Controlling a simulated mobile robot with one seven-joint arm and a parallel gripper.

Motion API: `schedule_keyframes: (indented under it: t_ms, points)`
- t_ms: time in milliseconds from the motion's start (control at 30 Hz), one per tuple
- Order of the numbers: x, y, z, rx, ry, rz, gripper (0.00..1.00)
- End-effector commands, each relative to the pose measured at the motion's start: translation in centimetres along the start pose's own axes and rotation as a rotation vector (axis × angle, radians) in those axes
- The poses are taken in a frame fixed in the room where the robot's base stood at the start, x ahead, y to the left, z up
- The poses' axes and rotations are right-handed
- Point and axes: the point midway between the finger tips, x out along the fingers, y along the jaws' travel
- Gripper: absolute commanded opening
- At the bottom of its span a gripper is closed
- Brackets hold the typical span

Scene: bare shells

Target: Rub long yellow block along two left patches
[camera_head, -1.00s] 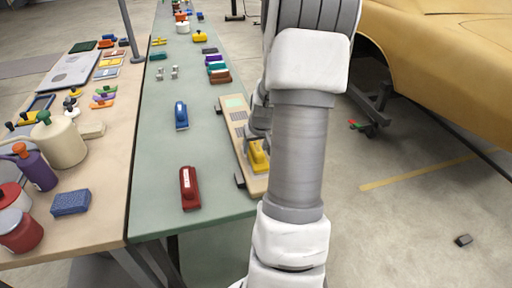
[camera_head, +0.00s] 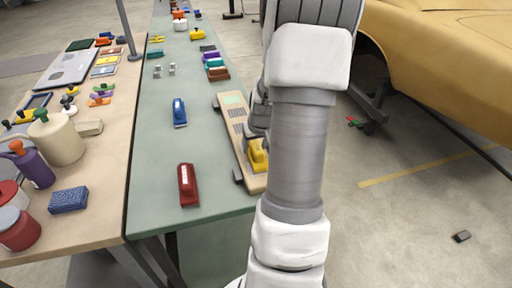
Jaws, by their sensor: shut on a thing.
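The long yellow block (camera_head: 258,155) is on the tan board (camera_head: 222,108) at the right edge of the green table, near the board's close end. My gripper (camera_head: 256,138) is shut on the yellow block, partly hidden behind my arm. The board carries a pale green patch (camera_head: 233,99) at its far end and grey patches (camera_head: 236,113) nearer. The patches around the block are partly covered by the block and my arm. I cannot tell whether the block touches the board.
A red block (camera_head: 188,184) and a blue block (camera_head: 179,112) lie on the green table (camera_head: 150,190), left of the board. Several coloured blocks sit farther back. The tan table (camera_head: 100,200) at left holds jars and a blue sponge (camera_head: 68,200). Green table between is clear.

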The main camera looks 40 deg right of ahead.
Motion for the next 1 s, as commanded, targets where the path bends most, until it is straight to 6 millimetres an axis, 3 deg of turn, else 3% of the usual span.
schedule_keyframes:
  t_ms: [367,1000]
  points:
    - [0.7,-0.1,-1.3,-0.001,0.000,-0.001,0.17]
    - [-0.4,0.0,1.3,0.002,-0.003,-0.001,0.17]
